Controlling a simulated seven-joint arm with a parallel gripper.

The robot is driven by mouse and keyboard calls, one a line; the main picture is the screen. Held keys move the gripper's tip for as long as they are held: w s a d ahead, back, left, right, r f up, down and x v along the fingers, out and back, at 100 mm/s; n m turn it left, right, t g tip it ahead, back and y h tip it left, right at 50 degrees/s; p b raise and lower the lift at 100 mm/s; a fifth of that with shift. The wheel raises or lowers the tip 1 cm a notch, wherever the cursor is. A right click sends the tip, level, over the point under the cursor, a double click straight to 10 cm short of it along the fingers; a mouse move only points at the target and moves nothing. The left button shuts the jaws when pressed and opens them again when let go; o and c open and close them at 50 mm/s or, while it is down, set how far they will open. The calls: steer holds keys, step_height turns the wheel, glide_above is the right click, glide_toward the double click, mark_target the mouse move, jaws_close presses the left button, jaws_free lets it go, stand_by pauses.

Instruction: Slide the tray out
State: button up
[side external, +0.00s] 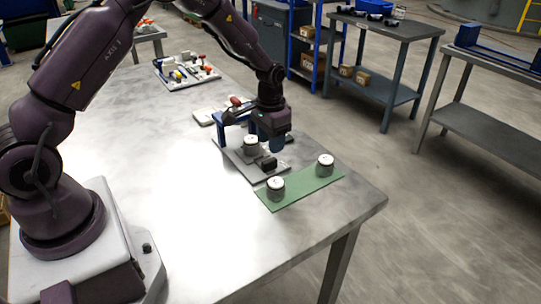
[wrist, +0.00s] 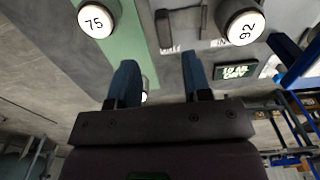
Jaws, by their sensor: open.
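The tray appears to be the flat grey piece with a black handle-like block (side external: 266,163) at its front, low in the blue-framed press (side external: 220,134). I cannot tell the tray's edges from the grey base plate (side external: 245,168). The black block also shows in the wrist view (wrist: 163,30), beyond my fingertips. A white-topped canister (side external: 250,145) stands beside the block, with a number on its lid in the wrist view (wrist: 243,27). My gripper (side external: 278,143) is open and empty, above and behind the block, apart from it; its blue fingers (wrist: 160,68) show in the wrist view.
A green mat (side external: 300,187) at the table's front right bears two white-topped canisters, one near (side external: 276,188) and one far (side external: 324,166). A small dark display with green letters (wrist: 235,70) is beside the press.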

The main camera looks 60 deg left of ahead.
step_height(320, 180, up, 6)
steer(key=shift+f, duration=0.2)
steer(key=s+d+r+t, duration=0.2)
steer(key=s+d+r, duration=0.2)
steer(key=s+r, duration=0.6)
steer(key=s+d+r+t, duration=0.3)
steer(key=s+r, duration=0.7)
steer(key=s, duration=0.5)
steer(key=shift+d+t, duration=0.3)
steer(key=shift+d, duration=0.5)
